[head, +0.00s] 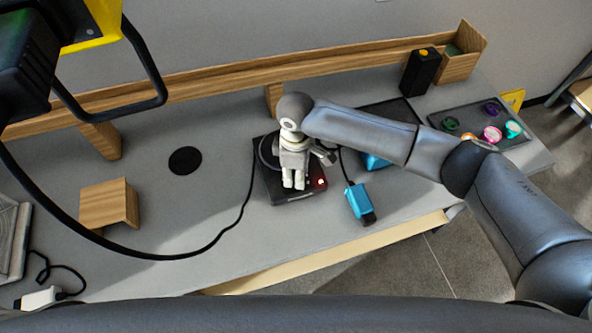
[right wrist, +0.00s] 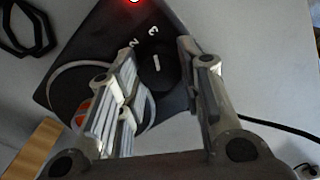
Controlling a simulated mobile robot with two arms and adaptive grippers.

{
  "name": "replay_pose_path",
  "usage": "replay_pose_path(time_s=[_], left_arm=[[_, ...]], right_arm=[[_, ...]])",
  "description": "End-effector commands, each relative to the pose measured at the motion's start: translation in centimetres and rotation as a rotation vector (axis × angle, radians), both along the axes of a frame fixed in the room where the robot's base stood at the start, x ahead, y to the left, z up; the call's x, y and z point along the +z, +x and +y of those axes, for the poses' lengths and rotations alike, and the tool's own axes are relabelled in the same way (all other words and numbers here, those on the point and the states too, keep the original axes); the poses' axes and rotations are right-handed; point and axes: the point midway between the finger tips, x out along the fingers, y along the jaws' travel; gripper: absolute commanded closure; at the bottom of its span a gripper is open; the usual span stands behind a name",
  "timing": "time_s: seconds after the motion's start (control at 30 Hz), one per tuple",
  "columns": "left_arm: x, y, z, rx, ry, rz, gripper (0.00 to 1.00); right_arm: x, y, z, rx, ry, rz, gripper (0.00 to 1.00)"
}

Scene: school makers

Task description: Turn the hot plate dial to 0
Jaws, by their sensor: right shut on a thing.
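The hot plate (head: 282,194) is a dark square unit on the grey table, with a red light lit on its front right corner. It also fills much of the right wrist view (right wrist: 100,30). My right gripper (head: 294,184) is over it, pointing down. The dial is hidden by the gripper in the head view. My left gripper is not in view.
A blue tool (head: 360,203) lies right of the hot plate. A black cable (head: 215,243) crosses the table on the left. A black disc (head: 185,160) and a wooden stand (head: 110,203) are left. A dark tray (head: 463,117) with colourful round items is at right.

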Motion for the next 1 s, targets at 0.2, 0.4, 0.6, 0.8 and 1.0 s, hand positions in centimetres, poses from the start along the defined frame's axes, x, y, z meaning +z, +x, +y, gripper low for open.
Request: replay_pose_path(time_s=[0.2, 0.4, 0.6, 0.8, 1.0], left_arm=[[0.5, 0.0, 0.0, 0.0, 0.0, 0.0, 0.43], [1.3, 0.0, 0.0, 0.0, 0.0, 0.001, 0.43], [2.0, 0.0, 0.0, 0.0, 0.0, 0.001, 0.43], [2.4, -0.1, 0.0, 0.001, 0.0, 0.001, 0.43], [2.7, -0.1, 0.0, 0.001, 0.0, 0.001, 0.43]], right_arm=[[0.1, 0.0, 0.0, 0.072, 0.0, 0.0, 0.9], [0.3, 0.0, 0.1, 0.215, 0.001, 0.001, 0.9], [0.2, 0.0, 0.1, 0.402, 0.001, 0.001, 0.9], [0.2, 0.0, 0.1, 0.593, 0.002, 0.0, 0.9], [0.2, 0.1, 0.1, 0.782, 0.002, -0.001, 0.9]])
